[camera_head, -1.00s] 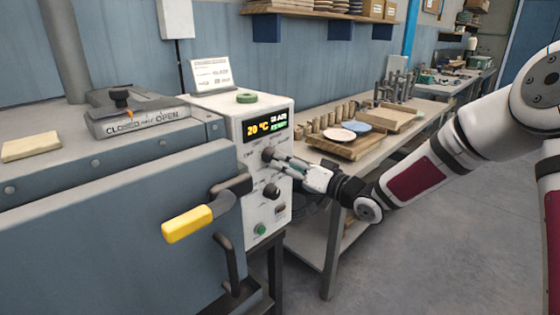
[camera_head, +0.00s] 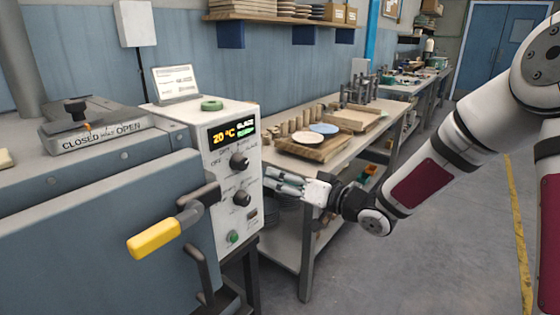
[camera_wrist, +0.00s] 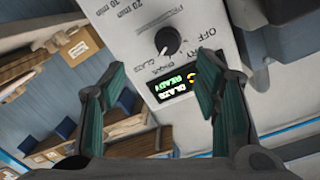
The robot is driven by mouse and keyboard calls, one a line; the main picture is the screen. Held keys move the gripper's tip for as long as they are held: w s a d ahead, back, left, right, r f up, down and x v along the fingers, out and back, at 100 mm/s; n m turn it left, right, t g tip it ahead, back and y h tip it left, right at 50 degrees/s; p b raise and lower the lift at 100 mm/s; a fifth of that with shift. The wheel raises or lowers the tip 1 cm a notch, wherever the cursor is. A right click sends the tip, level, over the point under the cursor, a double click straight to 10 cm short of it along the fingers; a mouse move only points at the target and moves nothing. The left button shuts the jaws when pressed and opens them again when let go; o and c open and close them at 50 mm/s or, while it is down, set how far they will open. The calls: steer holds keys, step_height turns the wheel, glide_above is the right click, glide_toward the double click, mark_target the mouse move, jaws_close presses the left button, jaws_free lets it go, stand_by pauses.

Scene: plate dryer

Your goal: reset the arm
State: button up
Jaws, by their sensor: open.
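My gripper (camera_head: 284,182) is open and empty, just right of the white control panel (camera_head: 222,175) on the dryer. It is apart from the upper black knob (camera_head: 239,160). In the wrist view, the two green-padded fingers of my gripper (camera_wrist: 160,105) are spread wide. Beyond them show a knob (camera_wrist: 168,41) and the display (camera_wrist: 176,90). The display reads 20 °C in yellow with green text; the wrist view shows READY. My arm reaches in from the right.
The dryer's yellow-tipped handle (camera_head: 155,240) sticks out at the front left. Open floor (camera_head: 410,260) lies to the right.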

steer(key=s+d+r+m+g+h+p, duration=0.1)
steer(key=s+d+r+h+p, duration=0.2)
steer(key=s+d+r+h, duration=0.35)
steer(key=s+d+r+m+h+p, duration=0.1)
steer(key=s+d+r+h+p, duration=0.25)
steer(key=s+d+h, duration=0.5)
steer(key=s+d+r+m+g+y+p, duration=0.1)
steer(key=s+r+g, duration=0.1)
steer(key=s, duration=1.1)
steer(key=s+d+r+m+g+p, duration=0.1)
steer(key=s+d+r+g+p, duration=0.1)
steer(key=s, duration=1.1)
steer(key=shift+s+r+g+y, duration=0.35)
steer(key=shift+r+g+y, duration=0.05)
steer(key=shift+g, duration=0.5)
